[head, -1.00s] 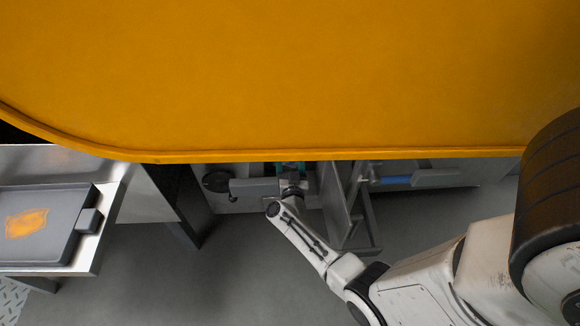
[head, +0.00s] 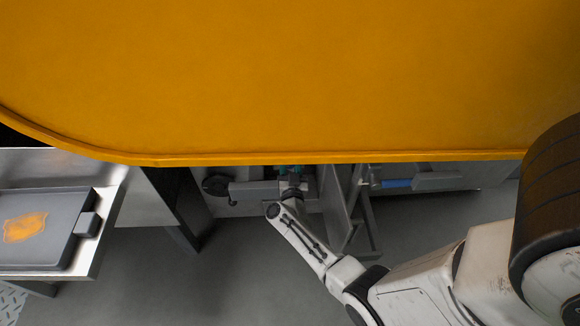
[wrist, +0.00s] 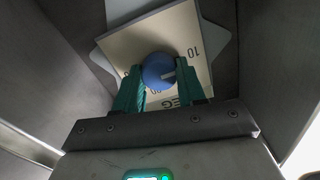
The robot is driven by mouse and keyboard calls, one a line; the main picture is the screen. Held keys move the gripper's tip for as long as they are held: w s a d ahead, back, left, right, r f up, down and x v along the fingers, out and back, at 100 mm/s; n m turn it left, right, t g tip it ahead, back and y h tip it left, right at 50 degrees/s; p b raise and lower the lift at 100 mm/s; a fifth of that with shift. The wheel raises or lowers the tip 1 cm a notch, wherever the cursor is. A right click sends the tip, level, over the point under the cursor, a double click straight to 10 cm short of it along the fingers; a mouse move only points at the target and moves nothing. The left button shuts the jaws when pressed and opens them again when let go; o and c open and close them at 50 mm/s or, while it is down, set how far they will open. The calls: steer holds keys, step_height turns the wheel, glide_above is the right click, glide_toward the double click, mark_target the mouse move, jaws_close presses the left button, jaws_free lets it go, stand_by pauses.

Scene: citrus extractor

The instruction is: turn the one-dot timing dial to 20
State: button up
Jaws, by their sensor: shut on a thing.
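No dot marking is visible, and the fingers cover part of the plate. In the head view my gripper (head: 289,170) reaches under the orange cover's edge, which hides the dial.
A large orange cover (head: 300,80) fills the upper head view. A metal table (head: 108,205) with a grey tray (head: 60,253) stands at the left. A metal frame (head: 340,210) stands just right of my gripper. Open grey floor (head: 240,275) lies in front.

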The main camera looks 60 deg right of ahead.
steer(key=shift+m, duration=0.4)
steer(key=m, duration=0.5)
steer(key=shift+s+f, duration=0.1)
steer(key=m, duration=0.5)
steer(key=shift+f+m+b, duration=0.1)
steer(key=shift+m+b, duration=0.25)
steer(key=shift+m, duration=0.05)
steer(key=o, duration=1.1)
steer(key=shift+c, duration=0.2)
steer(key=p+v, duration=0.4)
steer(key=v, duration=0.7)
steer(key=shift+p, duration=0.4)
